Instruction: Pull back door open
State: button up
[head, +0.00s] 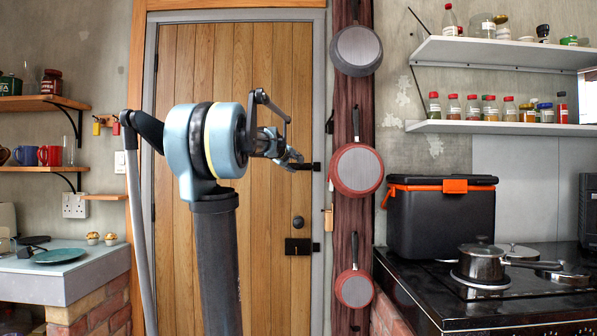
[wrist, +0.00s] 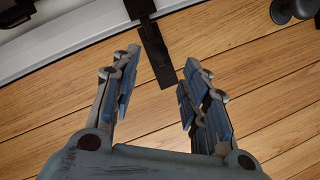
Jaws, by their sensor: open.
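The back door (head: 275,80) is made of upright wooden planks in a grey frame and looks shut. A dark round knob (head: 298,222) and a black latch plate (head: 298,246) sit low on its right side. A black metal fitting (head: 315,166) crosses the door's right edge higher up. My gripper (head: 292,160) is in front of the door beside this fitting. In the wrist view my gripper (wrist: 162,62) is open, with the black fitting (wrist: 155,55) showing between its fingertips. I cannot tell whether they touch. My arm hides part of the door's middle.
Pans hang on a dark post (head: 348,210) right of the door. A black and orange box (head: 440,220) and a pot (head: 481,262) stand on the right counter. The left counter (head: 65,268) has a brick base. Shelves flank both sides.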

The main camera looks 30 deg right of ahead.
aim_at(300, 166)
jog(key=x, duration=0.9)
jog(key=shift+d, duration=0.1)
jog(key=shift+w, duration=0.1)
grip_shut()
